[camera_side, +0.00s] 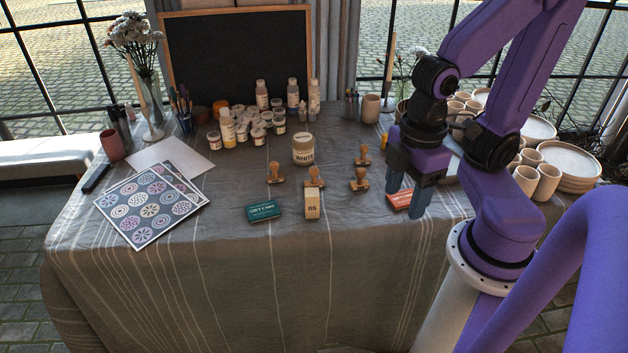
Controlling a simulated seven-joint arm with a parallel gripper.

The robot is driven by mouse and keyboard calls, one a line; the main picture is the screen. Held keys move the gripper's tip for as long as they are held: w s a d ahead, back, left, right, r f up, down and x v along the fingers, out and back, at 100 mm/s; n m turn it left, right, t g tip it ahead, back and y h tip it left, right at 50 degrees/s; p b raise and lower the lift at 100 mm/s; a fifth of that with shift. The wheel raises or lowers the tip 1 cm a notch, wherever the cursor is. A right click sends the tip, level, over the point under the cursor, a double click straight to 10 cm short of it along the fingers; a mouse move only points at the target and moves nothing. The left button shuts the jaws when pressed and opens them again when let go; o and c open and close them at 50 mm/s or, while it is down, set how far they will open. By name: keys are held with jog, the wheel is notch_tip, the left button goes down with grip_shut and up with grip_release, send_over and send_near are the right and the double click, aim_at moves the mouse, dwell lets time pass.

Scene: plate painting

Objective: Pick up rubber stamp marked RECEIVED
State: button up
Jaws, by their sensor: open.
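Several wooden-handled rubber stamps stand on the grey tablecloth (345,230) near the middle. One stamp (275,173) is at the left, another stamp (315,177) stands behind a beige box, a third stamp (359,179) is to its right, and one more stamp (363,155) is farther back. No RECEIVED marking is readable, so I cannot tell which stamp bears it. My gripper (408,200) is open, fingers pointing down, to the right of the stamps.
A green box (264,211), the beige box (312,204) and the orange box (400,199) lie near the front edge. A WHITE paint jar (303,150) stands behind the stamps. Plates (572,165) and cups (549,182) crowd the right; patterned sheets (150,208) lie left.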

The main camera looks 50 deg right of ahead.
jog(key=w+d+f+m+t+y, duration=0.1)
jog(key=w+f+m+t, duration=0.25)
jog(key=w+f, duration=0.5)
jog(key=w+f+m+t+y, duration=0.2)
jog(key=w+f+m, duration=0.35)
jog(key=w, duration=0.65)
jog(key=m+t+h, duration=0.4)
jog(key=m+t, duration=0.4)
send_near(318, 172)
jog(key=x, duration=0.6)
jog(key=shift+f, duration=0.2)
jog(key=shift+r+x, duration=0.15)
jog(key=shift+x, duration=1.15)
jog(key=shift+r+x, duration=0.15)
jog(key=shift+x, duration=1.2)
jog(key=shift+a, duration=0.1)
jog(key=c, duration=1.1)
